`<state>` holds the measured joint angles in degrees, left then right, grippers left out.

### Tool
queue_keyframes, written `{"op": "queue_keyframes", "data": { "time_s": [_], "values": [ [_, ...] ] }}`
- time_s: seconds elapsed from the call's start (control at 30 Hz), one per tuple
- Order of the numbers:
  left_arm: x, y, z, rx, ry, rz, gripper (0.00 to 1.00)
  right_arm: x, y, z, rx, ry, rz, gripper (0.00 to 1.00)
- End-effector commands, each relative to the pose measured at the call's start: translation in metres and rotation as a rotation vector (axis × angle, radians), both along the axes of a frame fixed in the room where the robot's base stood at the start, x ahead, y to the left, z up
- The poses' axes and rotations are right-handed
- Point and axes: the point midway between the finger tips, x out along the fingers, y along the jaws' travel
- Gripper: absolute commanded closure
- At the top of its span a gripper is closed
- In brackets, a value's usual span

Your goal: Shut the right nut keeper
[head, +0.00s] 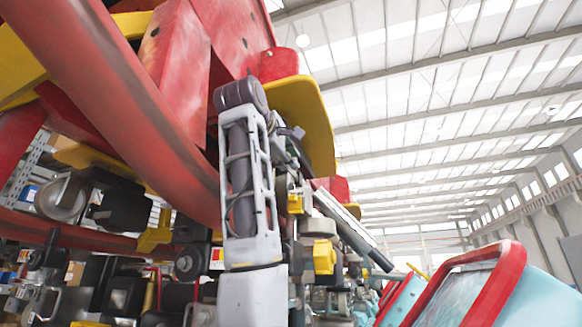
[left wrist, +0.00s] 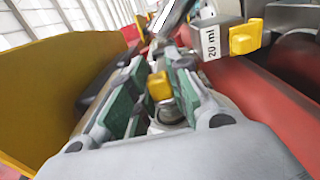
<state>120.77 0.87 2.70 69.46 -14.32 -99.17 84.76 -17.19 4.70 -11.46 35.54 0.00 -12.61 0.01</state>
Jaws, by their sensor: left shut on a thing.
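My left gripper (head: 290,150) reaches up beside the red coaster train, under its yellow panel. In the left wrist view its green-padded fingers (left wrist: 155,95) are closed around a small yellow-topped metal part (left wrist: 160,86). I cannot tell for sure whether this part is the right nut keeper. A separate yellow block (left wrist: 245,37) with a white "20 ml" label (left wrist: 210,42) sits just beyond the fingers to the right. In the head view, yellow fittings (head: 324,256) show below and right of my gripper. My right gripper is not in view.
A red curved rail (head: 120,80) and the yellow panel (head: 308,120) crowd the gripper. Wheels and black brackets (head: 113,205) lie at the left. A grey bar (head: 350,228) slants down at the right. Light-blue seats with red rims (head: 500,270) stand at lower right.

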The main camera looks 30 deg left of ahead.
Motion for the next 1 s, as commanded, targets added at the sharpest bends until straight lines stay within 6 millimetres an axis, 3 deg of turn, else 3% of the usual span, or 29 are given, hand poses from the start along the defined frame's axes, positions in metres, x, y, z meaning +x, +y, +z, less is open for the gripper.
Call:
{"op": "queue_keyframes", "data": {
  "time_s": [0.33,0.37,0.5,1.0],
  "values": [
    [-0.0044,-0.0017,-0.0017,-0.002,0.008,-0.001,1.0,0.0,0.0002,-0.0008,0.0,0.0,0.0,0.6],
    [-0.0044,-0.0017,-0.0016,-0.003,0.008,-0.001,0.77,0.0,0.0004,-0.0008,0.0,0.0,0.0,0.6],
    [-0.0045,-0.0016,-0.0011,-0.002,0.006,-0.001,0.59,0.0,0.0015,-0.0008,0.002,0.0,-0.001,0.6],
    [-0.0102,-0.0026,0.0003,0.0,0.002,0.0,0.59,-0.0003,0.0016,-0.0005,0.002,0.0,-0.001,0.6]
  ]
}}
